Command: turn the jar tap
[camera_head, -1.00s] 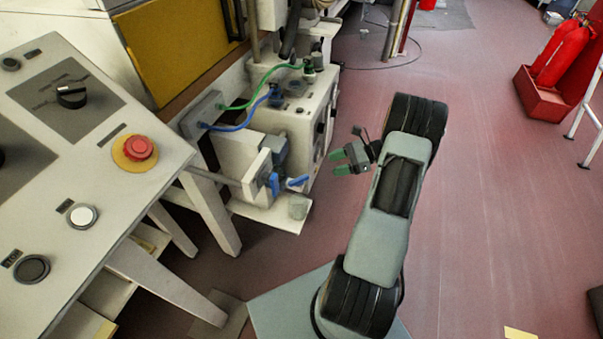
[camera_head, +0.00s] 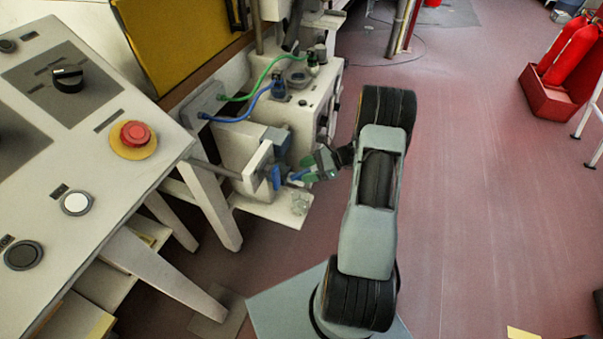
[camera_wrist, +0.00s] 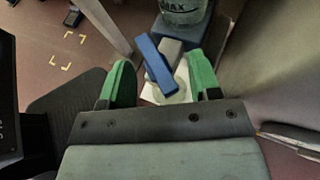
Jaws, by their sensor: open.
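The jar tap has a blue lever (camera_head: 298,175) that sticks out to the right of a blue body (camera_head: 276,177) at the small bench's front. In the wrist view the blue lever (camera_wrist: 154,66) lies tilted between my two green fingers, with space on both sides. My gripper (camera_head: 312,167) is open around or just over the lever; I cannot tell whether a finger touches it. Part of a clear jar (camera_wrist: 183,12) with a "MAX" mark shows at the top of the wrist view. My fingers partly cover the lever's end in the head view.
A small clear cup (camera_head: 301,203) stands on a white shelf below the tap. A control panel with a red button (camera_head: 134,134) is at the left. Green and blue hoses run above the tap. The floor to the right is open, with red extinguishers (camera_head: 568,55) farther off.

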